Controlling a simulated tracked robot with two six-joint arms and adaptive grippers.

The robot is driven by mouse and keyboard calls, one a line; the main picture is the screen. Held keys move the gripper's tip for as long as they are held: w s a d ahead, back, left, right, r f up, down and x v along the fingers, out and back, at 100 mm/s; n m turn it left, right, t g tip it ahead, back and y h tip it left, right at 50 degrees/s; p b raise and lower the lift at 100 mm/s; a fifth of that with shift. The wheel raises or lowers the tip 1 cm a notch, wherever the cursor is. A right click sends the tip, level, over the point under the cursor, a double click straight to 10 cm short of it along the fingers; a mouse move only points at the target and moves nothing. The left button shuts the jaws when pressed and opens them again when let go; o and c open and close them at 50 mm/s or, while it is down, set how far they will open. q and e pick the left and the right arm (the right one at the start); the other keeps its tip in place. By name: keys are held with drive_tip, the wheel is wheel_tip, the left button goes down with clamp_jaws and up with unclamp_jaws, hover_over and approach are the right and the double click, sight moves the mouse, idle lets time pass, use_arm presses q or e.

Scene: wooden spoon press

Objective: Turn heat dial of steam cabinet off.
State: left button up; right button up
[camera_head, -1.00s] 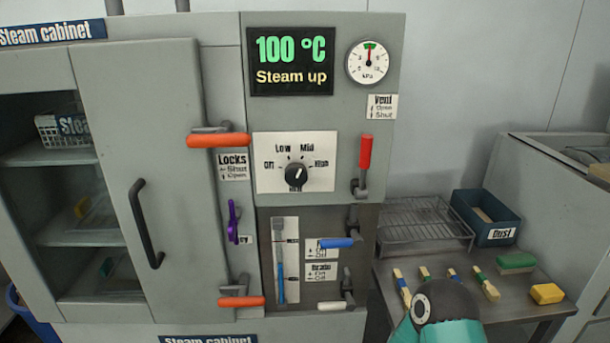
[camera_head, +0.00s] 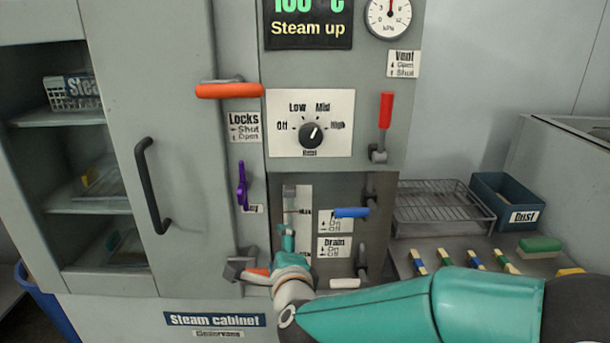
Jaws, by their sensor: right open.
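The heat dial (camera_head: 311,135) is a round black knob on a white plate (camera_head: 340,145) on the steam cabinet's grey front. Off, Low, Mid and High are marked around it. Its white pointer leans up and right, roughly toward Mid. My right gripper (camera_head: 236,268) is open, low in front of the cabinet near the lower orange lock handle (camera_head: 258,272), well below and left of the dial. Whether it touches that handle I cannot tell. My right arm comes in from the right and hides part of the cabinet's lower front. My left gripper is out of view.
Near the dial are the red vent lever (camera_head: 385,110), upper orange lock handle (camera_head: 230,90), purple lever (camera_head: 242,186) and blue lever (camera_head: 352,212). The display (camera_head: 308,30) reads "Steam up". A wire rack (camera_head: 440,212) and dust bin (camera_head: 505,200) stand right. The space before the dial is clear.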

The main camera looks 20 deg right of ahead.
wheel_tip(320, 180, up, 9)
drive_tip(key=s+m+t+h+b, duration=0.1)
drive_tip(key=s+m+t+h, duration=0.15)
drive_tip(key=m, duration=0.35)
drive_tip(key=m+h+b, duration=0.2)
drive_tip(key=m, duration=0.9)
approach(310, 141)
drive_tip(key=shift+y, duration=0.25)
drive_tip(key=p+x, duration=0.3)
drive_tip(key=x, duration=0.7)
drive_tip(key=shift+s+d+r, duration=0.1)
drive_tip(key=shift+d, duration=0.05)
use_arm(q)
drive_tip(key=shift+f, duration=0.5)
use_arm(e)
drive_tip(key=c, duration=1)
drive_tip(key=shift+a, duration=0.3)
drive_tip(key=shift+c, duration=0.8)
drive_tip(key=shift+d, duration=0.2)
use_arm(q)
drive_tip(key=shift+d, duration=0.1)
